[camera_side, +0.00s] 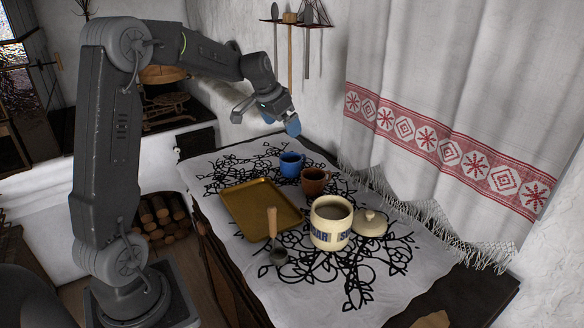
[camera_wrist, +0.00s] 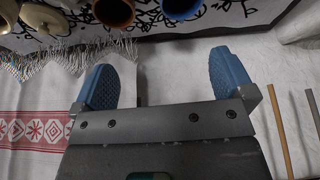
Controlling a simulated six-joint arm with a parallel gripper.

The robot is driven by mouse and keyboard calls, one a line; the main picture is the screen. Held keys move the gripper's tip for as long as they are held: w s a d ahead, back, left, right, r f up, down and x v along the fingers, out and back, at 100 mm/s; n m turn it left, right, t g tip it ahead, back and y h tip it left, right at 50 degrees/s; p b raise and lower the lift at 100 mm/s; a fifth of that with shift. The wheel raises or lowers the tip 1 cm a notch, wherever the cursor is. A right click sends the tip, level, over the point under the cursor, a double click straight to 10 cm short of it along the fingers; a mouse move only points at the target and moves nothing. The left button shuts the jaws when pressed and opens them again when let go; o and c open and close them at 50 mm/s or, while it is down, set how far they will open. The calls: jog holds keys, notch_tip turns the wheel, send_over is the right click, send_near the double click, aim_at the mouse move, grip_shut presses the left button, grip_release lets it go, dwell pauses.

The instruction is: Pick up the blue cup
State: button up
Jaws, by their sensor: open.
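The blue cup (camera_side: 291,163) stands upright on the patterned cloth, behind and a little left of a brown cup (camera_side: 314,181). My gripper (camera_side: 280,125) is above and slightly left of the blue cup, apart from it, with blue fingertips. In the wrist view my gripper (camera_wrist: 168,85) is open with its two blue fingers spread and nothing between them.
A brass tray (camera_side: 262,209) lies left of the cups. A cream jar (camera_side: 331,222), its lid (camera_side: 370,223) and a ladle (camera_side: 273,237) are nearer the camera. A white curtain (camera_side: 440,120) hangs at the right. Utensils hang on the back wall (camera_wrist: 235,75).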

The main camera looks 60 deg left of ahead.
jog(key=w+a+f, duration=0.1)
jog(key=a+f, duration=0.2)
jog(key=a, duration=0.1)
send_near(292, 157)
notch_tip(292, 157, down, 2)
jog(key=d, duration=0.2)
jog(key=shift+x, duration=3.25)
jog(key=c, duration=1)
jog(key=shift+r, duration=0.1)
